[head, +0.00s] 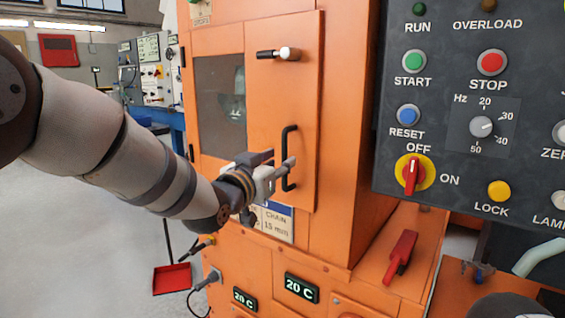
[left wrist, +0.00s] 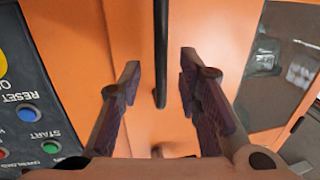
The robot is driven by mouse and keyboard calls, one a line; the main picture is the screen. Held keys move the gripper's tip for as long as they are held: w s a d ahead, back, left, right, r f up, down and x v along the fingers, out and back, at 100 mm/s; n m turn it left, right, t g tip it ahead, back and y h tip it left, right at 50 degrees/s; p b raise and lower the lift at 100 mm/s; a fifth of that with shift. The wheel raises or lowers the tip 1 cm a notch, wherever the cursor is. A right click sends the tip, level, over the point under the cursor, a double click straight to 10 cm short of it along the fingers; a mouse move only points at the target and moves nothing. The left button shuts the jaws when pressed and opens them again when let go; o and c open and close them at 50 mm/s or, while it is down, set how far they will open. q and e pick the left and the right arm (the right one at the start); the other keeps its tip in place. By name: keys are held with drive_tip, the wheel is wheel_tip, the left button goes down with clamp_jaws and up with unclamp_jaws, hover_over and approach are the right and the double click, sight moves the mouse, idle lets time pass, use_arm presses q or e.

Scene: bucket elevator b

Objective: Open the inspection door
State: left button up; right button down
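The orange inspection door (head: 283,108) is in the middle of the head view and looks shut. It has a dark window (head: 220,105) on its left part. A latch lever (head: 279,54) with a pale knob and black grip sits high on the door. A black vertical bar handle (head: 288,158) is lower down. My left gripper (head: 277,170) is at the handle's lower half. In the left wrist view its fingers (left wrist: 160,75) are spread, with the black handle (left wrist: 160,55) between them and gaps on both sides. My right gripper is not visible.
A dark control panel (head: 475,110) with buttons and a red-and-yellow switch stands to the right of the door. A red lever (head: 400,257) sticks out below it. Temperature displays (head: 301,288) are low on the machine. Open floor (head: 80,225) lies to the left.

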sight(283, 159)
use_arm(q)
drive_tip(key=x, duration=0.4)
clamp_jaws()
drive_tip(key=shift+a, duration=0.1)
drive_tip(key=shift+s, duration=0.15)
